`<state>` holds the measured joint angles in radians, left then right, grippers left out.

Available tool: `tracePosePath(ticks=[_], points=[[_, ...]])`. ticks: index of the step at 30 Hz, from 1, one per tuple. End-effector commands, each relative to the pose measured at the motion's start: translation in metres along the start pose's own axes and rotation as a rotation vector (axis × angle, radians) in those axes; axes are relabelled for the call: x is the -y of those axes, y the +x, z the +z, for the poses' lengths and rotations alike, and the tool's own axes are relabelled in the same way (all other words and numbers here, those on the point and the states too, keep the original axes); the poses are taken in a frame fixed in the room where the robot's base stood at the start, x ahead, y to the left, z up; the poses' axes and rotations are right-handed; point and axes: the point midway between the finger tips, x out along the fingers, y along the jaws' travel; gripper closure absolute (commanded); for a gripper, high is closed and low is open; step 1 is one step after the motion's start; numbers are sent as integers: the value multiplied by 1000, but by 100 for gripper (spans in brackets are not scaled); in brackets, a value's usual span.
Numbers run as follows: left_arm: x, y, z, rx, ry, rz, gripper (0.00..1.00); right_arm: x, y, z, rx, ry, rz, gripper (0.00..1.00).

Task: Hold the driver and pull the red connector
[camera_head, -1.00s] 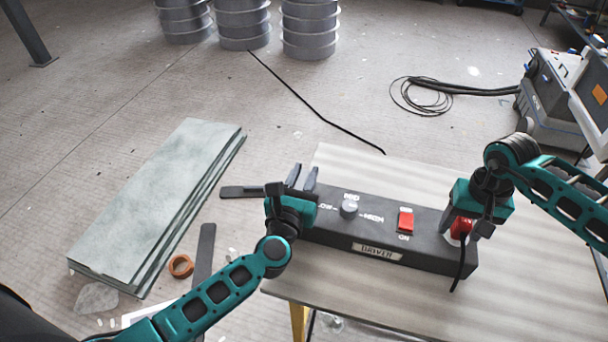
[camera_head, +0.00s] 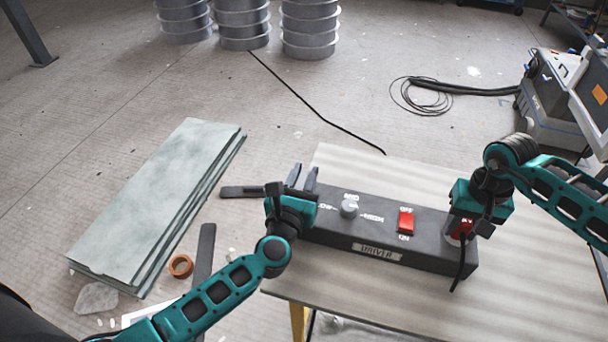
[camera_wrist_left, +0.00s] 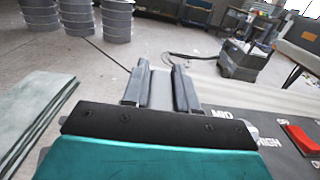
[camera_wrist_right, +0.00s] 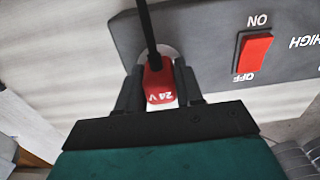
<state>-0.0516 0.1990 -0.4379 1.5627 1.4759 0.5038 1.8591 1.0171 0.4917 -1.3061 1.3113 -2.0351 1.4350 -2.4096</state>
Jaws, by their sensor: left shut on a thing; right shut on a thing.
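The driver (camera_head: 425,258) is a dark grey box with a knob and a red rocker switch (camera_head: 406,222), lying on a light table. My left gripper (camera_head: 302,178) is shut on the driver's left end; its fingers show in the left wrist view (camera_wrist_left: 165,88). The red connector (camera_wrist_right: 160,85), marked 24 V with a black cable, is at a round pale socket on the driver's right end. My right gripper (camera_wrist_right: 158,88) is shut on it, one finger on each side. In the head view the connector (camera_head: 463,227) is partly hidden by the gripper. How deep it sits cannot be told.
The table (camera_head: 525,290) is bare to the right of the driver. Stacked pale green sheets (camera_head: 160,195) and an orange tape roll (camera_head: 180,266) lie on the left. Grey machines (camera_head: 550,100) stand at the back right, and a black cable (camera_head: 320,108) runs across the floor.

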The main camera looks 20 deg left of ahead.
Motion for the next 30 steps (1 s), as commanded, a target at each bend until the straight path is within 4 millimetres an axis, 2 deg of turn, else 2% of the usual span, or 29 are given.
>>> tracePosePath(ticks=[10,30], points=[[-1,0,0,-1,1,1,100,0,-3,0,-1,0,0,100],[-1,0,0,-1,0,1,100,0,-30,0,-1,0,0,100]])
